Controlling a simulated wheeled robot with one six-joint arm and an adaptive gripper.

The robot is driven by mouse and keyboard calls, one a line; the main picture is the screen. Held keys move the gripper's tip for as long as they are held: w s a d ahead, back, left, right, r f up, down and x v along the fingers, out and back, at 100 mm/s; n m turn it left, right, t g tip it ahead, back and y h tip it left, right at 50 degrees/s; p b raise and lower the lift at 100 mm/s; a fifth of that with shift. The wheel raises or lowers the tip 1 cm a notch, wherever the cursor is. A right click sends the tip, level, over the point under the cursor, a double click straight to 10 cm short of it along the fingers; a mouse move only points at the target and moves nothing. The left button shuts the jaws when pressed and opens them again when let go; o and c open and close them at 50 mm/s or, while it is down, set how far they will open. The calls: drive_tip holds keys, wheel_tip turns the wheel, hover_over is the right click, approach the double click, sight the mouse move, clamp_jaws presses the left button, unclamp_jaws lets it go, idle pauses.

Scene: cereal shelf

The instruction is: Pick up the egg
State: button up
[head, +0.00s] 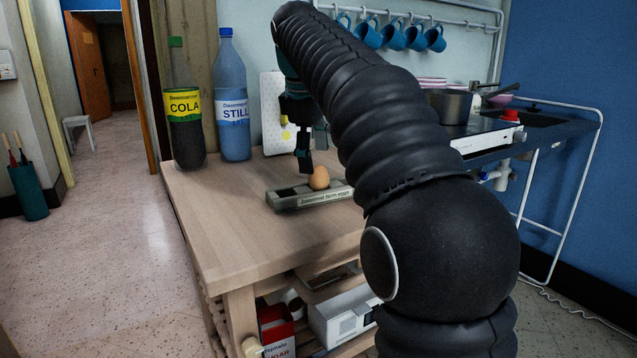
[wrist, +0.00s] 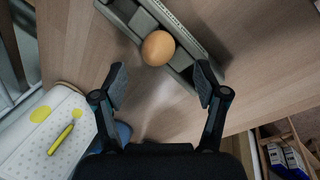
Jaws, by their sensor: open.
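A brown egg (head: 319,178) sits upright in a grey egg carton (head: 300,198) on the wooden table. In the wrist view the egg (wrist: 158,48) lies in the carton (wrist: 136,17), ahead of my fingers and a little left of the middle between them. My gripper (wrist: 162,86) is open and empty, its two fingers spread to either side with the right fingertip close to the carton. In the head view my gripper (head: 312,160) points down just above and behind the egg.
A cola bottle (head: 186,115) and a blue water bottle (head: 232,100) stand at the table's back left. A white dotted board (head: 272,105) leans behind. A pot (head: 450,105) is at the right. The table's (head: 225,225) front left is clear.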

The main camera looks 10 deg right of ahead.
sight(317, 169)
drive_tip(key=shift+b+x, duration=0.7)
drive_tip(key=shift+x, duration=1.95)
drive_tip(key=shift+d, duration=0.15)
drive_tip(key=shift+f, duration=0.1)
drive_tip(key=c, duration=1.2)
drive_tip(key=shift+c, duration=0.2)
